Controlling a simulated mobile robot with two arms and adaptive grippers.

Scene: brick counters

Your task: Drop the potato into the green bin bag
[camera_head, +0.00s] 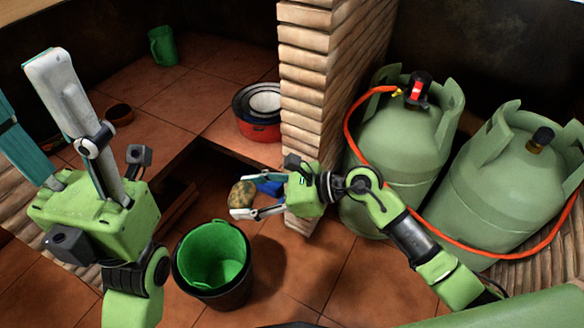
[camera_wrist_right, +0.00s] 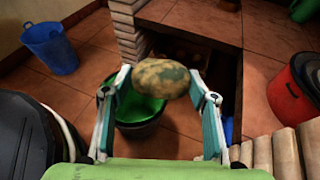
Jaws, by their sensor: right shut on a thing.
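The potato (camera_head: 242,194) is mottled brown and green. My right gripper (camera_head: 238,200) is shut on it, with a finger on each side; the potato also shows between the fingertips in the right wrist view (camera_wrist_right: 160,78). The green bin bag (camera_head: 214,255) lines a round black bin (camera_head: 243,288) on the floor, and its mouth is open. In the head view the potato appears above and slightly right of the bin. In the right wrist view the bag (camera_wrist_right: 140,107) is partly hidden behind the potato and fingers. My left gripper (camera_head: 22,85) is raised at the left, fingers spread and empty.
Two green gas cylinders (camera_head: 398,150) with an orange hose stand at the right, beside a brick pillar (camera_head: 310,100). A red pot (camera_head: 260,130), a small brown bowl (camera_head: 119,115) and a green mug (camera_head: 162,46) stand on the tiled counter. A blue bucket (camera_wrist_right: 48,47) stands at the far left in the wrist view.

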